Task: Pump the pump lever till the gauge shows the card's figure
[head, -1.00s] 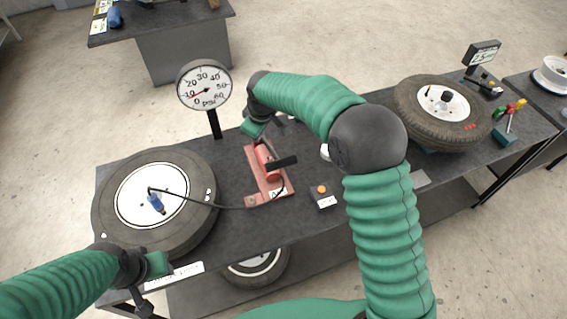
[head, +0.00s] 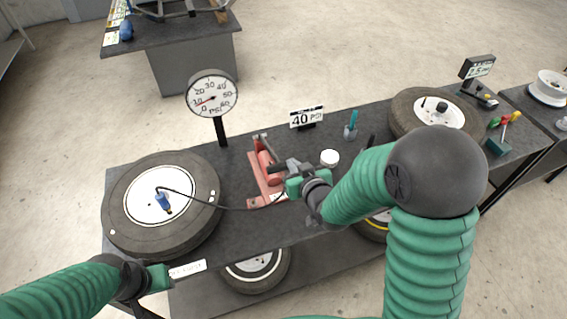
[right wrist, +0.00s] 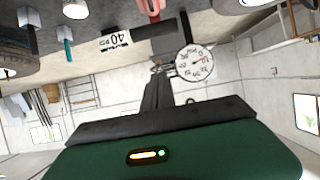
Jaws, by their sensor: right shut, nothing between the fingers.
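The red pump (head: 270,180) lies on the dark bench, with its black lever grip (head: 277,168) above its body. My right gripper (head: 285,176) is shut and empty beside the grip; I cannot tell whether they touch. In the right wrist view the dark grip (right wrist: 154,40) lies just beyond the fingers (right wrist: 158,75). The round gauge (head: 213,98) stands on a post behind the tyre; its red needle points between 0 and 10. The card (head: 307,117) reads 40 PSI. My left gripper (head: 160,277) is at the bench's front edge; its jaws are unclear.
A hose (head: 225,208) runs from the pump to the valve of a flat-lying tyre (head: 120,215) on the left. A white round piece (head: 329,157) and a teal tool (head: 351,125) stand right of the pump. Another tyre (head: 405,108) lies further right.

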